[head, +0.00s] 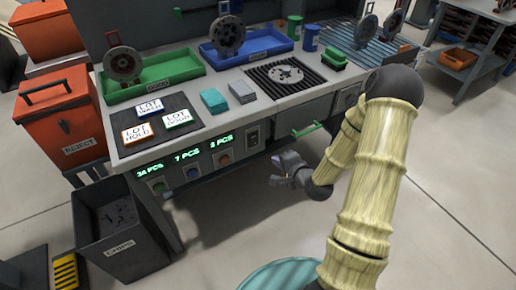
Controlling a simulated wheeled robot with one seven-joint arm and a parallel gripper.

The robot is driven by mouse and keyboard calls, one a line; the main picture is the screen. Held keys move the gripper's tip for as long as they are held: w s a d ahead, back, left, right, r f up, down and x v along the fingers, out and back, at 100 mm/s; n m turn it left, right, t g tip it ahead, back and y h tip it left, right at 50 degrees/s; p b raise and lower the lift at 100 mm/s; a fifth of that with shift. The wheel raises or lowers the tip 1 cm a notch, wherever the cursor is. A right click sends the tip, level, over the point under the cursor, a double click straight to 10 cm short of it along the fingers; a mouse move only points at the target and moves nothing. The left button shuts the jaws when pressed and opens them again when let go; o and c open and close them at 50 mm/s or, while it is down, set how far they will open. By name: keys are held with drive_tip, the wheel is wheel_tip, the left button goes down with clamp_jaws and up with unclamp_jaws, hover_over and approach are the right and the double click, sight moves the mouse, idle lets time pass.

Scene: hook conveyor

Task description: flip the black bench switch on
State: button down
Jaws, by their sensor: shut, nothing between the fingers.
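My gripper (274,171) is shut and empty, in front of the bench and below the switch in the picture. It points left toward the bench front and appears apart from the switch.
Buttons with green piece counters (186,155) line the bench front. A green handle (306,130) juts out right of the switch, near my arm. A grey scrap bin (121,240) and an orange reject bin (62,118) stand left. Floor in front is open.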

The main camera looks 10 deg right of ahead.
sight(255, 145)
drive_tip(key=x, duration=0.4)
drive_tip(key=b+x, duration=0.1)
drive_tip(key=x, duration=0.3)
drive_tip(key=r+b+x, duration=0.1)
drive_tip(key=x, duration=0.4)
drive_tip(key=shift+w+a, duration=0.15)
drive_tip(key=shift+w, duration=0.1)
drive_tip(key=shift+f, duration=0.1)
